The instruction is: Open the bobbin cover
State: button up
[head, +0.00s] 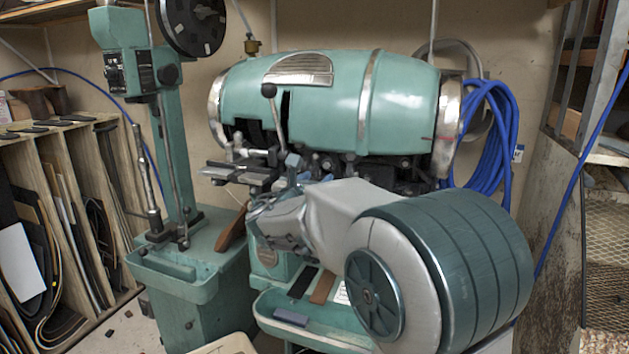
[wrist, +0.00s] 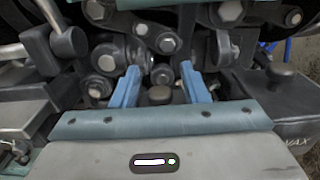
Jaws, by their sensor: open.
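The green sole stitcher (head: 320,95) has a barrel-shaped upper housing, with dark metal workings beneath it. My gripper (wrist: 159,69) has two blue fingers, apart and pointing into these workings. A dark round knob (wrist: 160,95) shows between the fingers, with no clear contact. A grey box (wrist: 305,128) with a second round knob (wrist: 283,76) on top stands to the right in the wrist view. I cannot tell for certain which part is the bobbin cover. In the head view my gripper (head: 293,164) is small at the machine's front, and my arm hides what lies behind it.
Bolts and rollers (wrist: 108,60) crowd the space around the fingers. A lever with a black ball (head: 268,90) rises left of my gripper. A green tray (head: 270,310) with small items lies below. A green column machine (head: 175,120) stands at left, and blue hose (head: 490,140) hangs at right.

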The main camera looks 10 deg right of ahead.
aim_at(346, 171)
grip_shut()
jog(key=shift+d+b, duration=0.1)
jog(key=shift+b, duration=0.4)
jog(key=m+b, duration=0.3)
jog(key=b, duration=0.1)
jog(key=shift+s+d+r, duration=0.2)
jog(key=shift+s+d, duration=0.15)
jog(key=shift+d, duration=0.05)
jog(key=m+b, duration=0.1)
jog(key=b, duration=0.1)
jog(key=d+m+b, duration=0.1)
jog(key=b, duration=0.1)
jog(key=shift+s+r+m, duration=0.3)
jog(key=shift+s+m, duration=0.05)
jog(key=shift+m, duration=0.05)
jog(key=m+b, duration=0.1)
jog(key=d+m+b, duration=0.1)
jog(key=b, duration=0.1)
jog(key=s+m+b, duration=0.1)
jog(key=shift+d+r+b, duration=0.2)
jog(key=shift+d+b, duration=0.1)
jog(key=shift+b, duration=0.1)
jog(key=m+b, duration=0.2)
jog(key=s+d+m+b, duration=0.1)
jog(key=b, duration=0.1)
jog(key=shift+d+r+m, duration=0.15)
jog(key=shift+d+m, duration=0.05)
jog(key=shift+m, duration=0.2)
